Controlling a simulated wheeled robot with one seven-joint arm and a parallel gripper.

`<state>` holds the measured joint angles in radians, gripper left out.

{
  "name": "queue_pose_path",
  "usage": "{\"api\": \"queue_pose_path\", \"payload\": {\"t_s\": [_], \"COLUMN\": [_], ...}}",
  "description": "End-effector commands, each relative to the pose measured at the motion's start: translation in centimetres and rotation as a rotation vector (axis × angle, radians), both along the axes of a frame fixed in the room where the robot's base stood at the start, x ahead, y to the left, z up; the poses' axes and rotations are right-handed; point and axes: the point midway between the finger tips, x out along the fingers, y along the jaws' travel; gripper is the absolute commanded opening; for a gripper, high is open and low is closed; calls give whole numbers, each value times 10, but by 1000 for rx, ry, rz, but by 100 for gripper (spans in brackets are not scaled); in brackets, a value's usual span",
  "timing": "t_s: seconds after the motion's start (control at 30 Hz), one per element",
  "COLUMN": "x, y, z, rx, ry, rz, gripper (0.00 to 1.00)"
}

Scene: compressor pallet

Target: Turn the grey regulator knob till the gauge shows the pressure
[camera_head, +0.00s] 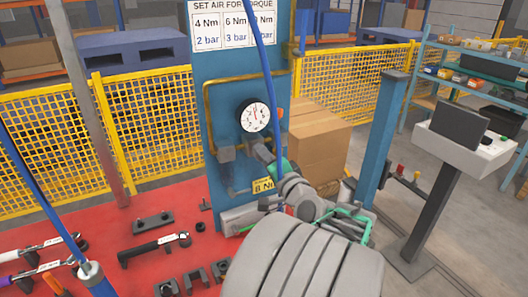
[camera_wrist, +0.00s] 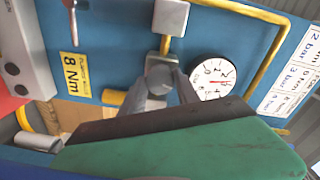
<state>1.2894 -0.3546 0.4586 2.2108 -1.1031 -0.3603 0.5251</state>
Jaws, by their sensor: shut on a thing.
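The grey regulator knob (camera_wrist: 159,79) is between the two fingers of my gripper (camera_wrist: 164,84) in the wrist view, and the gripper is shut on it. In the head view my gripper (camera_head: 262,152) reaches the blue panel just below the gauge, and my arm hides the knob. The round white pressure gauge (camera_head: 254,115) is on the panel, its needle pointing roughly upward; its figures are too small to read. The gauge also shows in the wrist view (camera_wrist: 213,76), beside the right finger. A yellow label (camera_wrist: 75,73) reads 8 Nm.
The blue panel (camera_head: 205,84) carries a yellow pipe (camera_head: 207,110) and a torque and pressure chart (camera_head: 234,24). Several tools and fixtures lie on the red surface (camera_head: 110,215) at left. Cardboard boxes (camera_head: 318,140) stand behind the panel at right. A blue hose hangs before the panel.

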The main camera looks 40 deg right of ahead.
Motion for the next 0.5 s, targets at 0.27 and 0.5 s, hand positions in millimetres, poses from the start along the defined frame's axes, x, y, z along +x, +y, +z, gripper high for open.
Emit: {"api": "queue_pose_path", "payload": {"t_s": [0.27,0.5], "x": [0,0], "y": [0,0], "z": [4,3], "rx": [242,407], "ry": [-69,-118], "rz": [-1,0], "gripper": [0,0]}}
